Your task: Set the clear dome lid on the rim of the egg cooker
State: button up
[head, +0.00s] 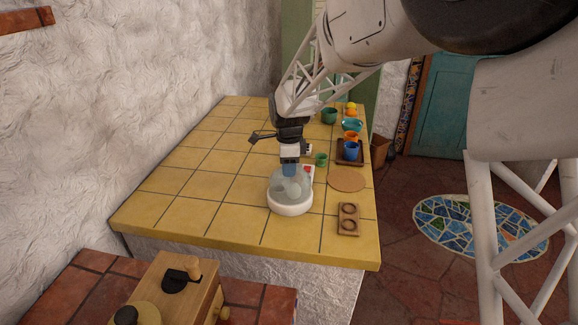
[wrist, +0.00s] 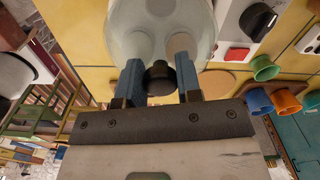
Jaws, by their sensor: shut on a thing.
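The clear dome lid (head: 289,184) is a see-through grey dome with a black knob (wrist: 159,78) on top. My gripper (head: 289,170) points down over it; in the wrist view, its two blue fingers (wrist: 159,80) are closed on the knob from both sides. The egg cooker (head: 290,207) is a round white base on the yellow tiles, directly under the lid. Pale rounded shapes show through the dome. I cannot tell whether the lid's edge touches the cooker's rim or hangs just above it.
A white box with a red part (head: 308,173) stands close behind the cooker. A small green cup (head: 321,159), a round tan mat (head: 346,179) and a wooden two-hole holder (head: 348,219) lie to the right. The tiles (head: 190,214) to the left are clear.

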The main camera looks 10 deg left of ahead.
jog(key=o, duration=1.1)
jog(key=shift+r, duration=0.1)
jog(key=shift+r, duration=3.4)
